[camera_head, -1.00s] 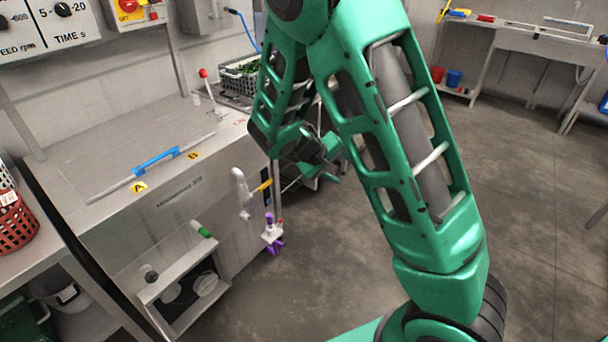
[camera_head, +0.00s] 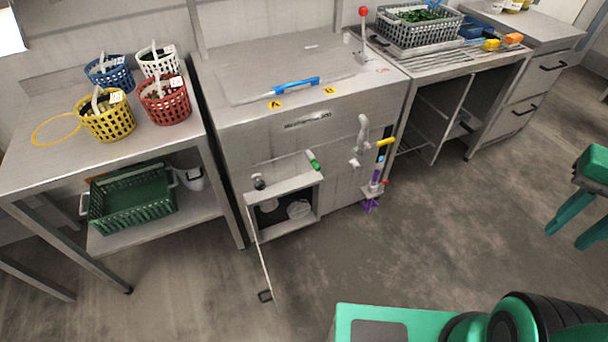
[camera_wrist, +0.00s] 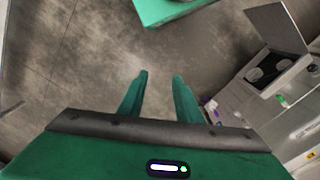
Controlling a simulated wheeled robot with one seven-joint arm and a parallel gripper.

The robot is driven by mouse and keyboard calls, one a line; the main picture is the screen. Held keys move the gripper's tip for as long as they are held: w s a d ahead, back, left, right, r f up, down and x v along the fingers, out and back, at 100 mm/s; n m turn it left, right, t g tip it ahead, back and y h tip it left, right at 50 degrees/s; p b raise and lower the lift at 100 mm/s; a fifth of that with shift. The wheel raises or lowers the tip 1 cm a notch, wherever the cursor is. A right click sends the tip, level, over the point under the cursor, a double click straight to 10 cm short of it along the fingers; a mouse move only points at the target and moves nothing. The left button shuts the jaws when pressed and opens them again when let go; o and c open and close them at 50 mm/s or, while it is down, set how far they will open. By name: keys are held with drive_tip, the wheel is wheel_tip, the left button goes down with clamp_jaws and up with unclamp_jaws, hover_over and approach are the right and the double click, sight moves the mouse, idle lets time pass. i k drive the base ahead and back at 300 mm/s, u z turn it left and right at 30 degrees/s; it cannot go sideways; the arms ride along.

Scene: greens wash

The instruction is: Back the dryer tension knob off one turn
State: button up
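No label in view marks a part as the dryer tension knob. The steel machine (camera_head: 235,120) has a small dark knob (camera_head: 259,183) and a green-ended part (camera_head: 313,160) on the top edge of an open front compartment (camera_head: 284,225). Round pale parts sit inside. A purple star-shaped handle (camera_head: 370,204) sits low at the machine's right. My gripper (camera_head: 567,234) hangs at the far right over the floor, well away from the machine. In the wrist view my gripper (camera_wrist: 160,77) is open and empty, its fingers apart. The open compartment (camera_wrist: 272,70) shows at upper right there.
The compartment's door (camera_head: 262,262) hangs open over the floor. A left table holds several small baskets (camera_head: 107,122), with a green crate (camera_head: 130,198) below. A blue-handled lid bar (camera_head: 297,84) and a red-topped lever (camera_head: 363,30) are on the machine. The floor in front is clear.

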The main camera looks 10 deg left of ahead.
sight(260, 185)
drive_tip(key=u, duration=1)
drive_tip(key=k, duration=0.45)
drive_tip(key=u, duration=0.55)
